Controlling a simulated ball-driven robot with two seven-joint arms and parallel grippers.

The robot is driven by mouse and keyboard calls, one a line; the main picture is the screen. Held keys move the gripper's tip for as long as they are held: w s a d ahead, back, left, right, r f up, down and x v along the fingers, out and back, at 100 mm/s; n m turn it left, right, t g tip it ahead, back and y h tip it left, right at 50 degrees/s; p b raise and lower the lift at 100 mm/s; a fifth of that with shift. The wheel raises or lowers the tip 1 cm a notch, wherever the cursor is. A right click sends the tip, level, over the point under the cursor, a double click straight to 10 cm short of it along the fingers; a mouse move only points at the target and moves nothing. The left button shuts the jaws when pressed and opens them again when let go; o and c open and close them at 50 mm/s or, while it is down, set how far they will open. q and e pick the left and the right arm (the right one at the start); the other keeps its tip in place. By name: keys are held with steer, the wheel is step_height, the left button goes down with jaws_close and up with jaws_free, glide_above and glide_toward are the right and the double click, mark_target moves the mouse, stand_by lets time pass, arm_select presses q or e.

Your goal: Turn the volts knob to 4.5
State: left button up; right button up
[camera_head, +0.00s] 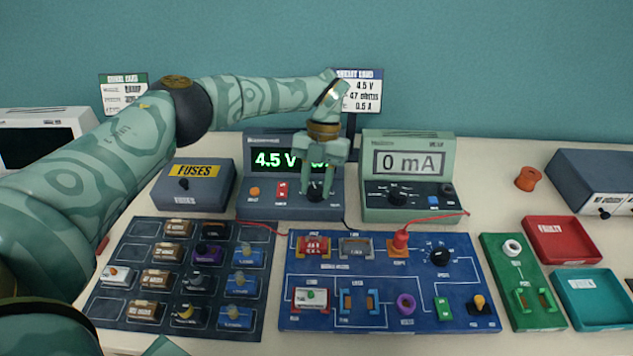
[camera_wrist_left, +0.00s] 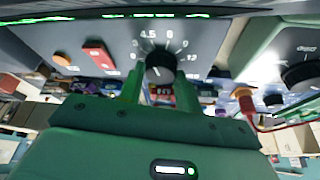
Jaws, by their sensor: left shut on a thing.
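The power supply (camera_head: 262,208) stands at the back middle, its green display (camera_head: 275,159) reading 4.5 V, with the right part covered by my gripper. The black volts knob (camera_head: 315,194) is on its sloping front. In the left wrist view the knob (camera_wrist_left: 160,68) sits among white scale marks that include 4.5 and 12. I cannot clearly tell where its pointer stands. My left gripper (camera_head: 317,189) comes down from above and is shut on the knob, with one green finger on each side, as the left wrist view (camera_wrist_left: 160,84) also shows. My right gripper is not in view.
A green meter (camera_head: 450,150) reading 0 mA stands close on the right. A grey fuse box (camera_head: 215,165) is on the left. A blue circuit board (camera_head: 375,270) and a dark parts board (camera_head: 125,240) lie in front. A red lead (camera_head: 440,216) runs near the meter.

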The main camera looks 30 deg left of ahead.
arm_select(q)
steer(key=o, duration=1)
steer(key=shift+c, duration=0.2)
steer(key=b+v, duration=0.6)
steer(key=v, duration=1)
steer(key=shift+r+b, duration=0.2)
steer(key=shift+b, duration=0.15)
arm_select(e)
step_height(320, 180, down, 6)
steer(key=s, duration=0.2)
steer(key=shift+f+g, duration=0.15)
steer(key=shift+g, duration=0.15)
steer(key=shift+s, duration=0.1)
